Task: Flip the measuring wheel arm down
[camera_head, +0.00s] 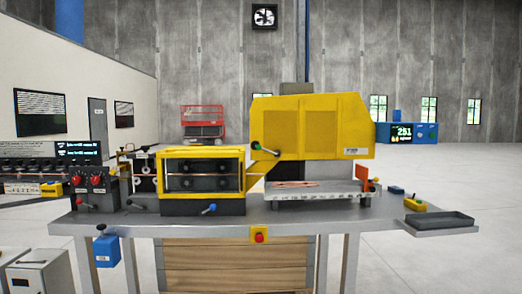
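A bench machine stands on a grey table (340,215). Its yellow-framed box (201,153) has dark rollers behind a clear front. To its left is a small unit with pale round parts (145,177). A lever with a blue handle (208,209) sits on the dark base below the box. I cannot tell for sure which part is the measuring wheel arm. Neither of my grippers is in view.
A control box with red knobs (95,188) stands at the table's left. A dark tray (440,221) is at the right end, beside a small yellow tool (414,204). A blue box (106,250) hangs at the front left. A red button (259,236) is on the front edge.

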